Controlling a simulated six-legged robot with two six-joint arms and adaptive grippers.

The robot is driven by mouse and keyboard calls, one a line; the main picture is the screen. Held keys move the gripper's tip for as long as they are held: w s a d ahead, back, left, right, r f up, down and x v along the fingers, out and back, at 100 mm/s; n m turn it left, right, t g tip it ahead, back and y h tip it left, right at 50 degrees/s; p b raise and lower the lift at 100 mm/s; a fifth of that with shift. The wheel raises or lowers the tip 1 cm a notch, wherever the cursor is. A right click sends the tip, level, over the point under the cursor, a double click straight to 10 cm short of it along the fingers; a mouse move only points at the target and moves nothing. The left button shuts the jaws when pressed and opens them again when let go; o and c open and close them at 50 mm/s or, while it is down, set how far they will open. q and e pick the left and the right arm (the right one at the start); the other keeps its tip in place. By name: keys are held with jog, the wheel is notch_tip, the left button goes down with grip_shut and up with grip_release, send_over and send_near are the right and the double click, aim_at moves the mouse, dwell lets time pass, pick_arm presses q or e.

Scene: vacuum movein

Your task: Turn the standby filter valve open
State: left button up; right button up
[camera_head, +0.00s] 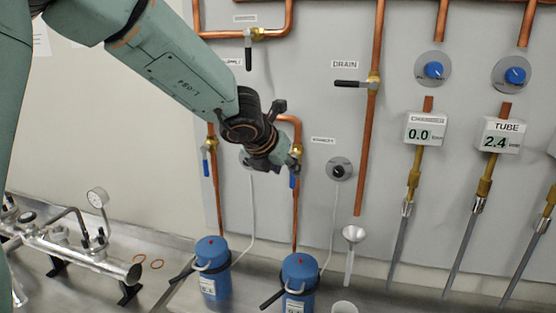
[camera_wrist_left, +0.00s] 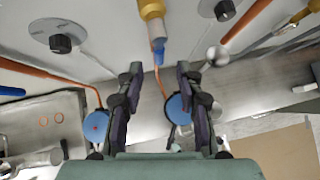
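Two blue filter canisters, left (camera_head: 213,285) and right (camera_head: 299,272), stand below the panel, each under a copper pipe with a valve. The right valve's blue handle (camera_head: 292,181) hangs down, partly hidden behind my left gripper (camera_head: 285,160). In the left wrist view, this brass valve (camera_wrist_left: 152,10) and its pale blue handle lie straight ahead, between and just beyond the spread fingertips of my left gripper (camera_wrist_left: 159,70). The fingers are apart and hold nothing. Whether one touches the handle I cannot tell. The left valve's blue handle (camera_head: 206,168) also hangs down. My right gripper is out of view.
A black knob (camera_head: 340,169) is on the panel right of the gripper. The drain valve's black handle (camera_head: 346,84) and a funnel (camera_head: 354,234) are farther right.

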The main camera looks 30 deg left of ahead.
pick_arm(q)
jog(key=v, duration=0.4)
jog(key=shift+s+r, duration=0.3)
jog(key=shift+s+r, duration=0.1)
jog(key=shift+s, duration=0.05)
jog(key=s+f+m+g+y+b, duration=0.1)
jog(key=s+f+m+g+b, duration=0.3)
jog(key=f, duration=0.9)
jog(key=s+f+m+y+b, duration=0.1)
jog(key=s+f+m+b, duration=0.2)
jog(key=s+f+m, duration=0.8)
jog(key=s+f+m+g+y+b, duration=0.1)
jog(key=f+m+g+b, duration=0.2)
jog(key=f, duration=1.3)
jog(key=s+d+f+m+g+h+b, duration=0.1)
jog(key=s+d+f+m+b, duration=0.3)
jog(key=s+f+m, duration=0.5)
jog(key=s+d+f+m+g+h+b, duration=0.1)
jog(key=s+d+f+m+b, duration=0.3)
jog(key=s+f+m, duration=0.5)
jog(key=s+f+h, duration=0.1)
jog(key=s+f, duration=0.1)
jog(key=s, duration=0.2)
jog(key=shift+f, duration=0.15)
